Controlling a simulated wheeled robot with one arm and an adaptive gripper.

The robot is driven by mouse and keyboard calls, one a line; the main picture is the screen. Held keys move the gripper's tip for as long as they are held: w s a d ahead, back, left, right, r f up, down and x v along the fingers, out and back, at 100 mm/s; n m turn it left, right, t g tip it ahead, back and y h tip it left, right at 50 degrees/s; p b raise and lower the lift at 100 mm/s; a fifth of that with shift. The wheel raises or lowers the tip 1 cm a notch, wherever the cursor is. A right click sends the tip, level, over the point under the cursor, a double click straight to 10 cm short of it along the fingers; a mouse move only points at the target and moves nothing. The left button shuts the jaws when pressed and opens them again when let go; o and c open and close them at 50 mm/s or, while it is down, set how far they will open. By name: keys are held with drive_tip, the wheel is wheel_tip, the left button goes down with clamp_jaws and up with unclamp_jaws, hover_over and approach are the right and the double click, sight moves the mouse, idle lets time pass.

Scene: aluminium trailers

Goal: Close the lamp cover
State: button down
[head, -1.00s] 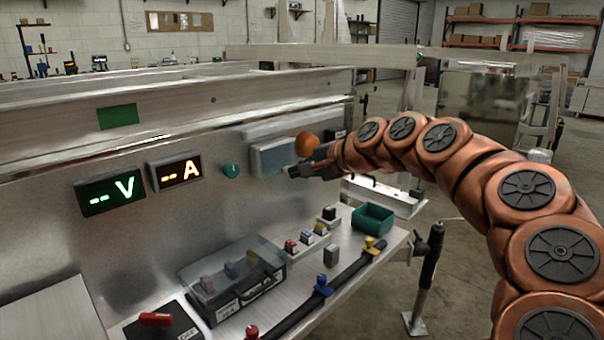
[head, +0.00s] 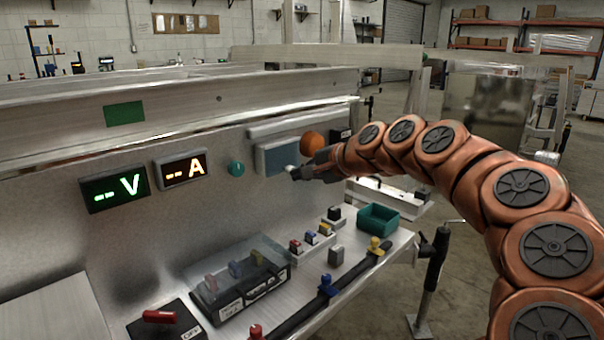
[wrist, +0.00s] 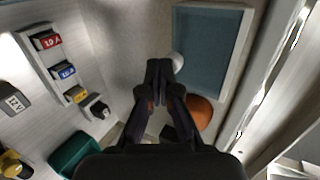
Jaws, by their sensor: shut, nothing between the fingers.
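The blue-grey rectangular panel (head: 276,156), which looks like the lamp cover, is on the metal wall below a pale ledge. It lies nearly flat to the wall; I cannot tell whether it is fully shut. In the wrist view the panel (wrist: 210,50) sits inside a pale frame, with a white knob (wrist: 178,62) at its near corner. My gripper (head: 296,173) is shut and empty at the panel's lower right corner. In the wrist view its fingertips (wrist: 159,66) are right beside the knob; contact is unclear. An orange dome (head: 312,144) is just right of the panel.
A teal knob (head: 236,168) and two lit displays, the green voltage one (head: 114,188) and the amber one (head: 181,169), are left on the wall. Below, the bench holds a clear-lidded switch box (head: 240,280), small switches and a green bin (head: 378,219).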

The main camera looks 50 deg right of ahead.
drive_tip(key=shift+r, duration=0.2)
drive_tip(key=shift+r+p, duration=0.45)
drive_tip(key=shift+r, duration=0.15)
